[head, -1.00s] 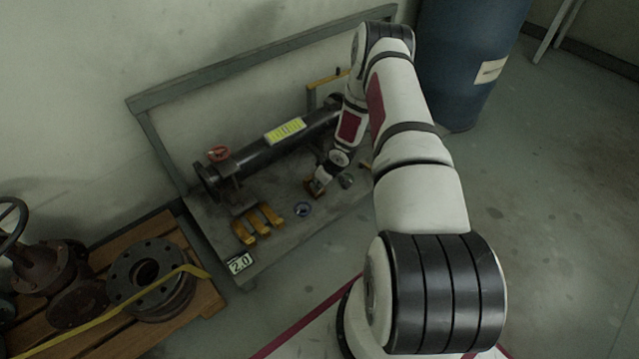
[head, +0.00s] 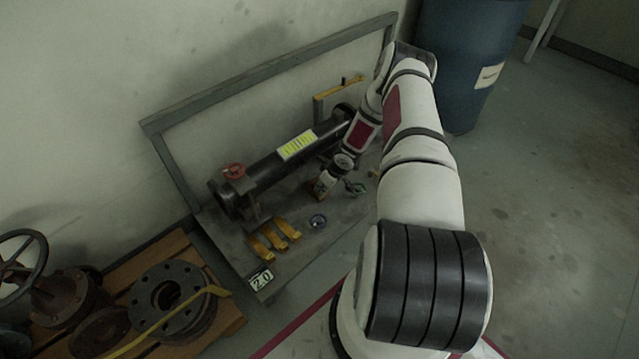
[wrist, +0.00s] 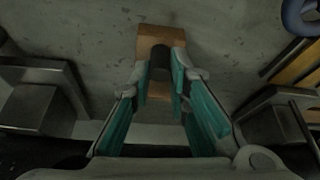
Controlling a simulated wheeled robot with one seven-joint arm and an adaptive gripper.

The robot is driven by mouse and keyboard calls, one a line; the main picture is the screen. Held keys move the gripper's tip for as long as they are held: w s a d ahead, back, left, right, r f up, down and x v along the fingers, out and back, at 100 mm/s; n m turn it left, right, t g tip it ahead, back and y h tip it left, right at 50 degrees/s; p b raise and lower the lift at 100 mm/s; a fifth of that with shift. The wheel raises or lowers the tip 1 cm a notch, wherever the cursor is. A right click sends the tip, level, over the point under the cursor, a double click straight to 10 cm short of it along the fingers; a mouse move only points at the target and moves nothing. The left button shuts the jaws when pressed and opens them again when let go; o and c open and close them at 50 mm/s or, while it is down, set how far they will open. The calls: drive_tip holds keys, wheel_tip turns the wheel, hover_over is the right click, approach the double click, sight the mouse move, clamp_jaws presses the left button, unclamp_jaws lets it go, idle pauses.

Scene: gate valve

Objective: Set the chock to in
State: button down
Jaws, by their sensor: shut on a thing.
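The chock is a wooden, orange-brown block (wrist: 160,38) with a dark upright post, seen at the top middle of the wrist view. My gripper (wrist: 162,75) is shut on that post, with a teal-padded finger on each side. The block lies on or just above the grey bench surface; I cannot tell which. In the head view my gripper (head: 324,184) is low over the bench, in front of the black pipe (head: 275,170). Only a small orange-brown part of the chock (head: 317,195) shows there; my wrist hides the rest.
A blue ring (head: 318,221) and yellow forked pieces (head: 268,240) lie on the bench (head: 300,255) left of my gripper. A green round part (head: 357,189) is close on its right. A red handwheel (head: 234,171) tops the pipe's left end. Dark metal brackets (wrist: 40,108) flank my fingers.

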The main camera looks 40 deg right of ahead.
drive_tip(key=shift+w+a+f, duration=0.1)
drive_tip(key=shift+w+a, duration=0.05)
drive_tip(key=shift+a, duration=0.2)
drive_tip(key=c, duration=1.5)
unclamp_jaws()
drive_tip(key=shift+w, duration=0.1)
drive_tip(key=shift+c, duration=0.2)
drive_tip(key=shift+d, duration=0.1)
drive_tip(key=shift+d, duration=0.15)
drive_tip(key=v, duration=1.2)
